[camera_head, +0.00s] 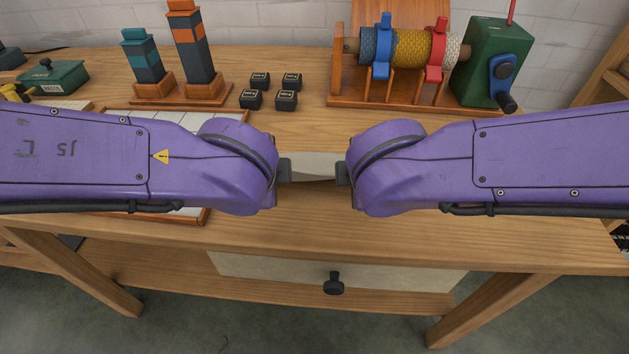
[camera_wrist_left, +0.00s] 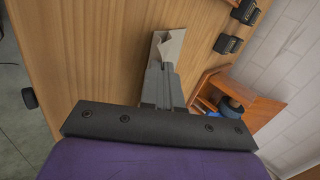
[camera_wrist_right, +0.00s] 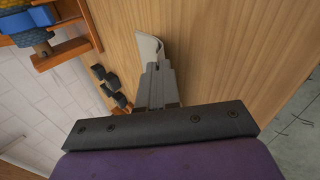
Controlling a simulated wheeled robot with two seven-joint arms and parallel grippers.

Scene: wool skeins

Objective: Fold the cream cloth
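The cream cloth (camera_head: 313,166) shows as a small pale strip between my two arms at the middle of the table; my arms hide the rest. In the left wrist view the cloth (camera_wrist_left: 172,45) is creased at the fingertips of my left gripper (camera_wrist_left: 164,68). Those fingers are together with cloth at their tips. In the right wrist view the cloth (camera_wrist_right: 149,47) curves up at the tips of my right gripper (camera_wrist_right: 154,68), whose fingers are also together on it. In the head view only dark parts of the left gripper (camera_head: 284,171) and right gripper (camera_head: 343,173) show, facing each other.
A wooden tray (camera_head: 203,215) with white tiles lies partly under my left arm. Several small black blocks (camera_head: 286,100) stand behind the cloth. A winder with yarn (camera_head: 411,49) and a green box (camera_head: 490,62) stand back right; two striped towers (camera_head: 192,50) stand back left. The front table strip is clear.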

